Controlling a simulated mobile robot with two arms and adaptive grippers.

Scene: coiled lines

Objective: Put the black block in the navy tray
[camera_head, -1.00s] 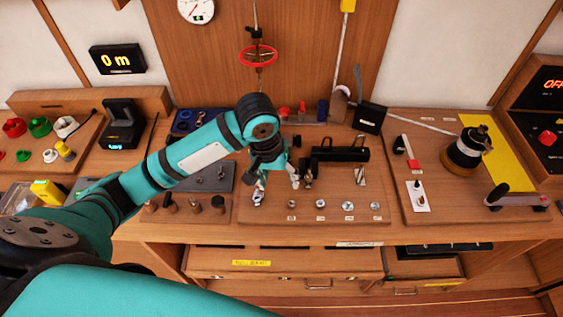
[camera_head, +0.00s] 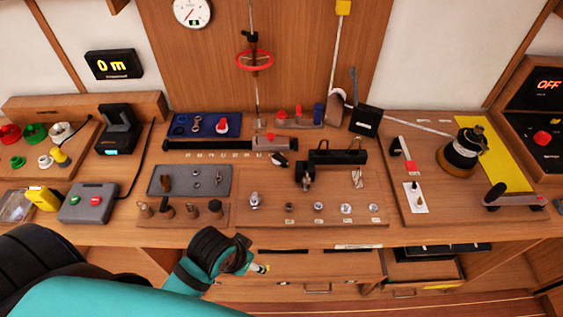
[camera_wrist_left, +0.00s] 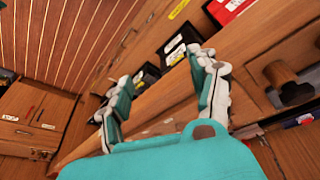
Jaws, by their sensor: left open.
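The navy tray (camera_head: 176,131) lies at the back left of the bench, with metal fittings and a red-topped piece in it. A small black-and-white piece (camera_head: 279,160) lies at the front of the long black rail's slider; it may be the black block, but it is too small to be sure. My left gripper (camera_head: 260,268) is in front of and below the bench's front edge, away from both. The wrist view shows its two fingers (camera_wrist_left: 150,80) spread, with nothing between them. My right gripper is not in view.
A grey tray (camera_head: 160,191) with small parts and a row of short pegs (camera_head: 180,210) stand before the navy tray. A black clamp bar (camera_head: 338,156) rises right of centre. A winch (camera_head: 461,155) stands at right. An open drawer (camera_head: 425,270) juts out below the bench.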

